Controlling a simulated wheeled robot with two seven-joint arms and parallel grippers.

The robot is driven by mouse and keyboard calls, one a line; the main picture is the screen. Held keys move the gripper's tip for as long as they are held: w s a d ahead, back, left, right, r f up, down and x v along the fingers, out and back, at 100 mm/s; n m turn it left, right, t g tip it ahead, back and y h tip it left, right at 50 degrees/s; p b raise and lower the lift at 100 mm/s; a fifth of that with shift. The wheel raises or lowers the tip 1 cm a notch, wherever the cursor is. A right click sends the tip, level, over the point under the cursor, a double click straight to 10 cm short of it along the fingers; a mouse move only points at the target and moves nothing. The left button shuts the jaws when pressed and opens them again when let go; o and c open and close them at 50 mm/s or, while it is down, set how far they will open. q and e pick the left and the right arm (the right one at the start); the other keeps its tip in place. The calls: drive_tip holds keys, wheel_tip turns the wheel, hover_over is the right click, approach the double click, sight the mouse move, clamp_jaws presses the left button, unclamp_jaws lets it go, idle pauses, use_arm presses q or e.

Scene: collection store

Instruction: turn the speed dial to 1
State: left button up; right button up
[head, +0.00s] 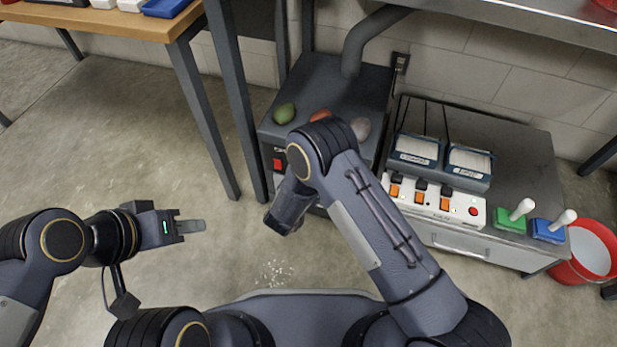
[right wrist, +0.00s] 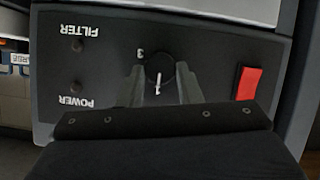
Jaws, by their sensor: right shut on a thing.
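The speed dial (right wrist: 160,70) is a small round black knob with a white pointer mark, on a dark front panel (right wrist: 110,60) that appears upside down in the right wrist view. A 3 is printed beside it; other numbers are hidden. My right gripper (right wrist: 160,86) is shut on the dial, one finger on each side. In the head view my right arm hides the dial and the fingertips against the dark grey machine (head: 358,84). My left gripper (head: 192,226) hangs over bare floor, away from everything; whether its fingers are apart is unclear.
A red switch (right wrist: 248,83) is on the same panel, near the dial. Several egg-shaped stones, one green (head: 284,113), lie on the machine. A red bucket (head: 590,255) stands beyond.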

idle(0.5)
drive_tip(key=o, duration=1)
drive_tip(key=shift+c, duration=0.2)
drive_tip(key=p+v, duration=0.2)
drive_tip(key=v, duration=0.5)
drive_tip(key=shift+s+a+p, duration=0.2)
drive_tip(key=shift+s+p, duration=0.15)
drive_tip(key=shift+r, duration=0.15)
